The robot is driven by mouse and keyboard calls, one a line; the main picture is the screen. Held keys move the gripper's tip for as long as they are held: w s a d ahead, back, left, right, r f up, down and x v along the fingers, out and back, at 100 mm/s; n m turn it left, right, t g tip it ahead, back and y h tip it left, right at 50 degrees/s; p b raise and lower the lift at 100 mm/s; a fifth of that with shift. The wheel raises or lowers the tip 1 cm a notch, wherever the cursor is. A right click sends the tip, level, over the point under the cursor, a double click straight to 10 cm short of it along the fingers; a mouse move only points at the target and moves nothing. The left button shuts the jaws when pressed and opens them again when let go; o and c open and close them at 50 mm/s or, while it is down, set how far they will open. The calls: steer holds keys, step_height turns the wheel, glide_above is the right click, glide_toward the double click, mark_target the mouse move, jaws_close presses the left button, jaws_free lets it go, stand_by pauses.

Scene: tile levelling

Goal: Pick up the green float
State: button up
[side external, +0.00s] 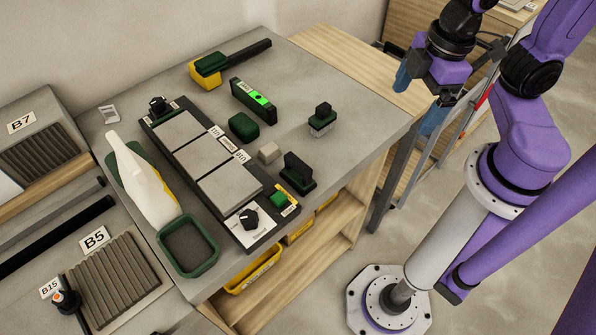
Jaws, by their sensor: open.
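The green float (299,179), a dark green flat pad with a black upright handle, stands on the grey bench to the right of the tile panel. My gripper (418,100) is at the upper right, past the bench's right edge. Its blue fingers are apart with nothing seen between them. It is well away from the float and higher up. The float's underside is hidden.
The tile panel (254,228) has three grey tiles, a knob and a green button. A black-handled brush (322,120), a grey block (269,152), a green rounded block (243,126), a level (253,99) and a mallet (207,71) lie nearby. A green tray (188,270) holds dark material.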

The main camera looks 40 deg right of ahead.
steer(key=w+a+f+n+t+y, duration=0.1)
steer(key=w+t, duration=0.1)
steer(key=w, duration=0.4)
steer(key=w+a+f+t+y, duration=0.1)
steer(key=w+f+t, duration=0.1)
steer(key=w, duration=0.4)
steer(key=n+g+y, duration=0.5)
steer(key=y, duration=0.4)
glide_toward(292, 179)
steer(key=a, duration=0.4)
steer(key=shift+w+a+r, duration=0.1)
steer(key=shift+w+r, duration=0.05)
steer(key=shift+w, duration=0.1)
steer(key=shift+s+x, duration=0.1)
steer(key=shift+x, duration=1.25)
steer(key=shift+s+x, duration=0.15)
steer(key=shift+x, duration=1.15)
steer(key=c, duration=1.1)
